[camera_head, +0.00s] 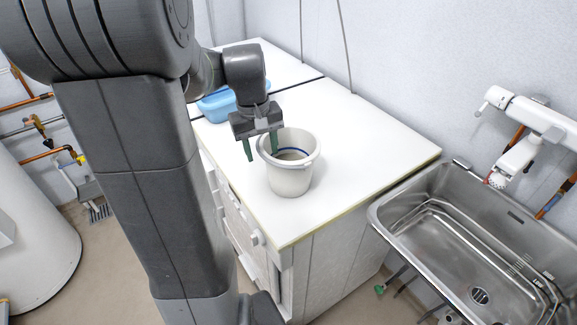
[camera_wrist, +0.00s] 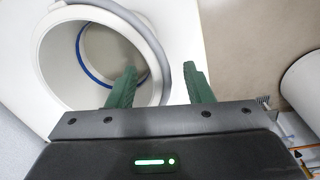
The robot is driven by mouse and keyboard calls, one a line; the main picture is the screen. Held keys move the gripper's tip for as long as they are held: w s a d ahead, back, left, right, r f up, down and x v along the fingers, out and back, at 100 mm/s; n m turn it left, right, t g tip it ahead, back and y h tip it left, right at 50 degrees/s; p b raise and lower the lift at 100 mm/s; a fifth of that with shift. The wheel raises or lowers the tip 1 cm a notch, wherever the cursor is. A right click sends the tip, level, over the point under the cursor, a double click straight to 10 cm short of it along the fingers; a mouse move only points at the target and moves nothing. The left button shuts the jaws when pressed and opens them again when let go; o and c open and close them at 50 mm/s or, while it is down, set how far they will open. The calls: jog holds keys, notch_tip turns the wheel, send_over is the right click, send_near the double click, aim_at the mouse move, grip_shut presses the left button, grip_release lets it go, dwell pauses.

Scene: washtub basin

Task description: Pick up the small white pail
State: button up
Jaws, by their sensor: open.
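The small white pail (camera_head: 291,178) stands upright on the white countertop, near its front edge. It has a blue line around its inside. My gripper (camera_head: 262,152) is over the pail's left rim with its two green fingers apart and pointing down. In the wrist view, the pail (camera_wrist: 58,60) fills the left side, its round mouth facing the camera. The gripper's fingers (camera_wrist: 158,85) show there with one over the pail's mouth and the other outside the rim. The rim passes between them. I cannot tell whether either finger touches the pail.
A blue basin (camera_head: 218,106) sits on the counter behind my gripper. The white countertop (camera_head: 372,140) is clear right of the pail. A steel sink (camera_head: 440,235) with a white tap (camera_head: 520,150) is at the right. A white tank (camera_head: 35,220) stands at the left.

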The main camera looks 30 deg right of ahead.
jog(key=shift+f, duration=0.85)
jog(key=shift+d, duration=0.1)
grip_shut()
jog(key=shift+r, duration=0.1)
